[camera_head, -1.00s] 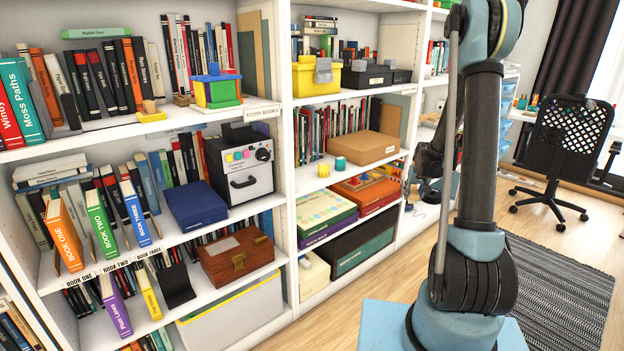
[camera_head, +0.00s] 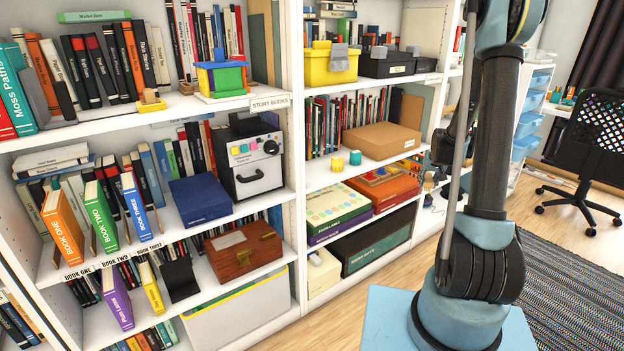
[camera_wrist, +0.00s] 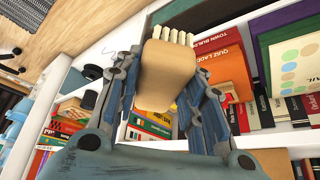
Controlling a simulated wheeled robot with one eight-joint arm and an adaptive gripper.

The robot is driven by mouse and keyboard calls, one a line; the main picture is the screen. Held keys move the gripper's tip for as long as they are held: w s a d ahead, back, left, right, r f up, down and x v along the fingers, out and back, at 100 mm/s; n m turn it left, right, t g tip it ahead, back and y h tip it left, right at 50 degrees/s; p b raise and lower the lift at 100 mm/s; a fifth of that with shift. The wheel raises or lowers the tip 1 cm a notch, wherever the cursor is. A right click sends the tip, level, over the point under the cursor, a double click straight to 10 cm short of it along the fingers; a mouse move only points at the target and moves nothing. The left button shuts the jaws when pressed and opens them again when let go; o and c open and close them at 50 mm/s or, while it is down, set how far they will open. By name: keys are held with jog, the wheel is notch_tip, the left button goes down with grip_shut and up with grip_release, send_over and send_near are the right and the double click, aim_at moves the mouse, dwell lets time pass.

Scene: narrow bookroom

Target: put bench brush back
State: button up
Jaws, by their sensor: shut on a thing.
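The bench brush (camera_wrist: 160,82) shows in the wrist view as a tan block with a row of pale bristles (camera_wrist: 172,36) at its far end. My gripper (camera_wrist: 163,98) is shut on it, with one blue-grey finger on each side of the block. The shelving lies beyond the brush in that view. In the head view my arm hides most of the gripper, and I cannot make out the brush clearly there.
White shelves (camera_head: 297,150) full of books and boxes fill the left and middle. A tan box (camera_head: 380,140) and two small pots stand on a middle shelf. An orange box (camera_head: 388,188) sits below. A black chair (camera_head: 592,140) and striped rug (camera_head: 560,290) are at right.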

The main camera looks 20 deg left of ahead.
jog(key=s+a+r+n+g+y, duration=0.15)
jog(key=s+a+r+n, duration=0.45)
jog(key=a, duration=0.7)
jog(key=s+a+r+n+g+y, duration=0.1)
jog(key=s+a+r+n+y, duration=0.25)
jog(key=s+a+r, duration=0.65)
jog(key=shift+t+h, duration=0.25)
jog(key=shift+h, duration=0.25)
jog(key=a+f, duration=0.1)
jog(key=a, duration=0.6)
jog(key=a+f, duration=0.2)
jog(key=a, duration=0.5)
jog(key=a+f, duration=0.1)
jog(key=a, duration=0.6)
jog(key=shift+w+a+f, duration=0.1)
jog(key=shift+w+f, duration=0.05)
jog(key=shift+w, duration=0.05)
jog(key=shift+f, duration=1.8)
jog(key=shift+a+f, duration=0.15)
jog(key=shift+f, duration=0.3)
jog(key=o, duration=0.9)
jog(key=shift+o, duration=0.2)
